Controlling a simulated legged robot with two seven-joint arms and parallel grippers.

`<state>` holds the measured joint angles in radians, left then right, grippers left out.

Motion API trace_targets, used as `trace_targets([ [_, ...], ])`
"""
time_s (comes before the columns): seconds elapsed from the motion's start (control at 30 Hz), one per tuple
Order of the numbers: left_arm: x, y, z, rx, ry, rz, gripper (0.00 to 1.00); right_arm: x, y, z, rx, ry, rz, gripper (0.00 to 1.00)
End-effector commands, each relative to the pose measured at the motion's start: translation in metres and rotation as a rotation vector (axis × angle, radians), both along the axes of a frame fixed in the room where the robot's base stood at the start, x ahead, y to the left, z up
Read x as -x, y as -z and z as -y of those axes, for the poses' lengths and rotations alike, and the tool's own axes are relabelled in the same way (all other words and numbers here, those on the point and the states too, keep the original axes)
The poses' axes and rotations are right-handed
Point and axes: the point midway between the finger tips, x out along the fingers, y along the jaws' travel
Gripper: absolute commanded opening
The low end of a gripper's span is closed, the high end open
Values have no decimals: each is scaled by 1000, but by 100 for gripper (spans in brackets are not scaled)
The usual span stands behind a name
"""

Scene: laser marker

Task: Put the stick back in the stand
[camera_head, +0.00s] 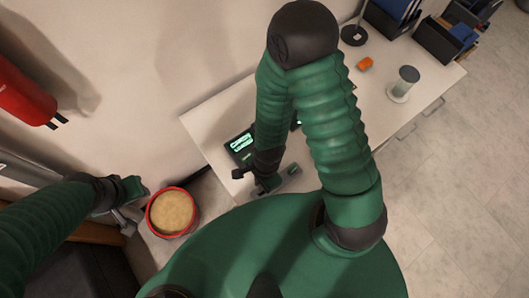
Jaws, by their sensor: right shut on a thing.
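My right gripper (268,185) is low over the near left part of the white table, beside a dark device (241,147) with lit green-white screens. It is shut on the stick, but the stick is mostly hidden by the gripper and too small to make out. I cannot tell clearly which part is the stand; my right arm covers much of the table's middle. My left gripper (124,222) hangs left of the table, away from it, near a red-rimmed round bin; its fingers are too unclear to judge.
The white table (205,122) holds a clear jar on a white disc (398,96), an orange item (365,64) and a dark lamp base (354,36). Blue-filled dark bins (440,42) stand at the back. The red-rimmed bin (172,212) is on the floor. Red equipment (22,92) hangs at left.

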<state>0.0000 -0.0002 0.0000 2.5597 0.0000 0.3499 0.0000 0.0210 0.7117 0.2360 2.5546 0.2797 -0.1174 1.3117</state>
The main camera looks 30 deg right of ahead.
Motion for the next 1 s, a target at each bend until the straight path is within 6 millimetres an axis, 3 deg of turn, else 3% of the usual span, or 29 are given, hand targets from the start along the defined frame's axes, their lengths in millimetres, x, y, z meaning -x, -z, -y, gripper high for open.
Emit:
trace_targets([
  [0.53, 0, 0, 0, 0, 0, -1, 36, 0, 3, 0, 0, 2, 1, 0],
  [1.0, 0, 28, 0, 0, 0, -1, 36, 1, 37, 0, 0, 1, 0, 0],
])
